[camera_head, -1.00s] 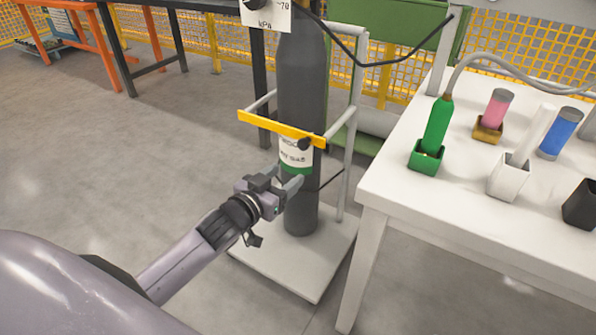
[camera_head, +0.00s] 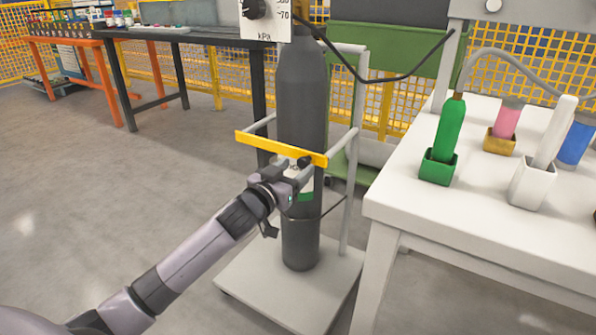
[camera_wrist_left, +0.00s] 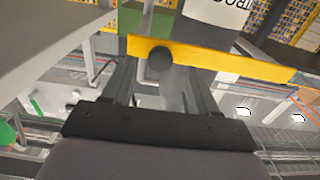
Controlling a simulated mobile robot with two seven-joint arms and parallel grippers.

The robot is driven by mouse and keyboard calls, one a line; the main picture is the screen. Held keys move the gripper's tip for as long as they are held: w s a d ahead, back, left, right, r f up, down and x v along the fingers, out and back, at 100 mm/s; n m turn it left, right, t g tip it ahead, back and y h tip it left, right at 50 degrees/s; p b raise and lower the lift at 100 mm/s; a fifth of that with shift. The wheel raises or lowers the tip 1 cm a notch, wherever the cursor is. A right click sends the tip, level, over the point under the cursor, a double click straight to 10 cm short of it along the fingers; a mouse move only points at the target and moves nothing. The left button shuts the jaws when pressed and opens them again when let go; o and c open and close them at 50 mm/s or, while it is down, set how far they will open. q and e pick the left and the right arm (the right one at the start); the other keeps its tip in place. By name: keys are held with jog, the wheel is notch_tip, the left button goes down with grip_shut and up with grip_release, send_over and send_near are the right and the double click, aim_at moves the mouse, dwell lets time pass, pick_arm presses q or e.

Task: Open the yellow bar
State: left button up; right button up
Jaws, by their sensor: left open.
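The yellow bar (camera_head: 270,146) runs across the front of the dark grey gas cylinder (camera_head: 302,100), between the arms of a pale trolley frame. It looks closed across the cylinder. A round black knob (camera_head: 304,161) sits near its right end. My left gripper (camera_head: 299,175) is open, just below and in front of the knob, and partly covers the cylinder label. In the left wrist view, the bar (camera_wrist_left: 225,63) crosses ahead of the fingertips. The knob (camera_wrist_left: 160,57) lies between the two finger lines of the gripper (camera_wrist_left: 163,70). I cannot tell whether they touch it. My right gripper is out of view.
The trolley's base plate (camera_head: 255,285) is on the floor below the cylinder. A white table (camera_head: 410,195) stands close on the right, with a green bottle (camera_head: 449,130) in a green holder and other holders. A black hose (camera_head: 390,79) hangs above. The floor at left is clear.

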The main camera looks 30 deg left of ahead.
pick_arm(q)
jog(key=shift+w+d, duration=0.15)
jog(key=shift+w, duration=0.9)
